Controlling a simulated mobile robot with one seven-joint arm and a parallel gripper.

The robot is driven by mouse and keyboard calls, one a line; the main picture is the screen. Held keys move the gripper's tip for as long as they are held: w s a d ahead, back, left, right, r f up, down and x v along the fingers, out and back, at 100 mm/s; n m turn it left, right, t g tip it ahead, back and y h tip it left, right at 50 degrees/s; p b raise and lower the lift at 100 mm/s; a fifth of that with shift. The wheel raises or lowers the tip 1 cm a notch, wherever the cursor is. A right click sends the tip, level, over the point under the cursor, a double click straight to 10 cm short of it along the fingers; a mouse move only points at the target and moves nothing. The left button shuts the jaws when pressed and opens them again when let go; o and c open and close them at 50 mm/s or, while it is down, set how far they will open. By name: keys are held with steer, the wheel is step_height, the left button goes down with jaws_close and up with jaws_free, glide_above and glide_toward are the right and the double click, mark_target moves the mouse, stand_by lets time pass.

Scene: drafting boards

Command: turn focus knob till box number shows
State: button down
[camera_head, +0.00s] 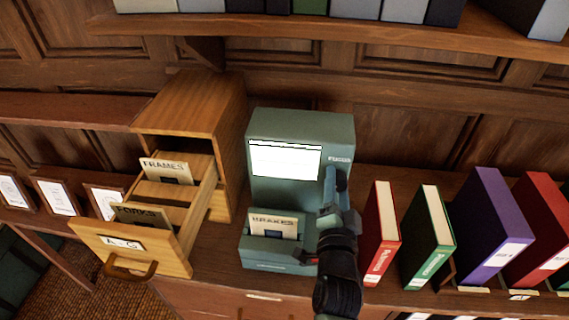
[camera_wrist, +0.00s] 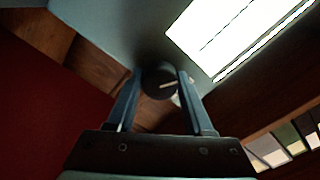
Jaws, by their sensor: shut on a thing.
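A teal microfiche reader (camera_head: 258,125) stands on the wooden counter, with a lit white screen (camera_head: 285,160). The screen shows faint dark lines; no box number can be read on it. The word FOCUS is printed to the right of the screen. In the wrist view the dark round focus knob (camera_wrist: 159,82), with a pale pointer mark, sits between the two fingers of my gripper (camera_wrist: 159,88), which is shut on it. In the head view my gripper (camera_head: 335,184) covers the knob. A card marked BRAKES (camera_head: 273,225) stands in the reader's front tray (camera_head: 276,257).
A wooden card drawer (camera_head: 185,263) labelled A-G stands open at left, holding cards marked FRAMES (camera_head: 166,170) and FORKS (camera_head: 143,215). Red (camera_head: 382,230), green (camera_head: 428,240) and purple (camera_head: 488,228) binders stand close to the right of my arm. A shelf (camera_head: 300,29) runs above.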

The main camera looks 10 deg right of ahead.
steer(key=shift+f+n+b, duration=0.3)
steer(key=shift+n+b, duration=0.75)
steer(key=shift+n, duration=0.15)
steer(key=shift+r+n+b, duration=0.15)
steer(key=shift+n+b, duration=0.5)
steer(key=shift+n, duration=0.55)
steer(key=shift+r, duration=0.15)
steer(key=shift+c, duration=1.4)
jaws_free()
